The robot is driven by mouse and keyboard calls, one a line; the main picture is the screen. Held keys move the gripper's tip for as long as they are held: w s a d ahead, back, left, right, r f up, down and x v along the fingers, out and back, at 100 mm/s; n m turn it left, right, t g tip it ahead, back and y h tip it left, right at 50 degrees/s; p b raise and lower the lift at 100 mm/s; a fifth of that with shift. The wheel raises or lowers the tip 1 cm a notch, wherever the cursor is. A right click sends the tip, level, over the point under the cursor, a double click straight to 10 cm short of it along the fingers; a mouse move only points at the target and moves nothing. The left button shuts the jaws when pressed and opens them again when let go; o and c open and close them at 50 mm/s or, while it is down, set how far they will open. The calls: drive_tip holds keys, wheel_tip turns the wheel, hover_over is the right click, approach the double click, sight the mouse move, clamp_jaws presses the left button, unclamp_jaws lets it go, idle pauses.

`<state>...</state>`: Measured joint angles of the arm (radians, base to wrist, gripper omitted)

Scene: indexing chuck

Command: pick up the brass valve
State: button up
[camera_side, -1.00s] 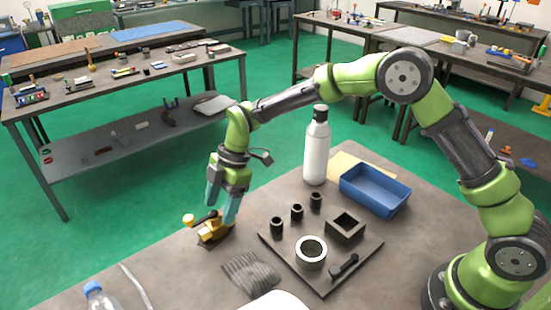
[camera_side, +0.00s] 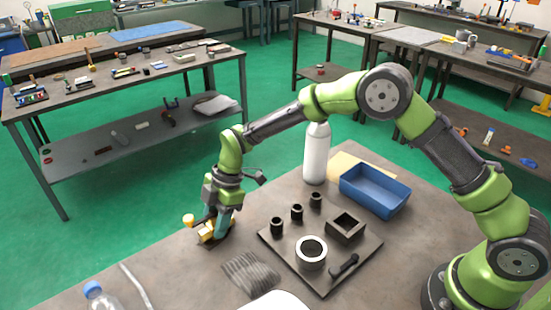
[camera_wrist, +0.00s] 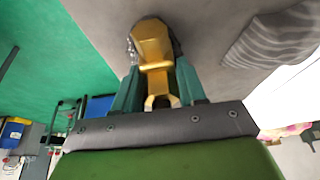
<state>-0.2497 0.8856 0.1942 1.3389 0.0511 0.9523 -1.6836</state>
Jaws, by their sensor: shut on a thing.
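The brass valve (camera_side: 205,234) is a small golden part at the table's left edge in the side view. In the wrist view the brass valve (camera_wrist: 152,48) lies between the two teal fingers. My gripper (camera_side: 218,229) is lowered over it, and the fingers are shut on its body. My gripper (camera_wrist: 158,85) shows the valve's rounded end reaching past the fingertips. The valve appears to be at table height; whether it touches the table cannot be told. Part of the valve is hidden by the fingers.
A dark plate (camera_side: 325,283) with a white ring (camera_side: 311,242), a square block and several dark cylinders lies right of my gripper. A grey striped cloth (camera_side: 250,276) lies in front. A white bottle (camera_side: 316,155) and blue tray (camera_side: 374,199) stand behind. A clear bottle (camera_side: 100,297) stands front left.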

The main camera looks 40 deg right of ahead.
clamp_jaws()
drive_tip(key=shift+r, duration=0.15)
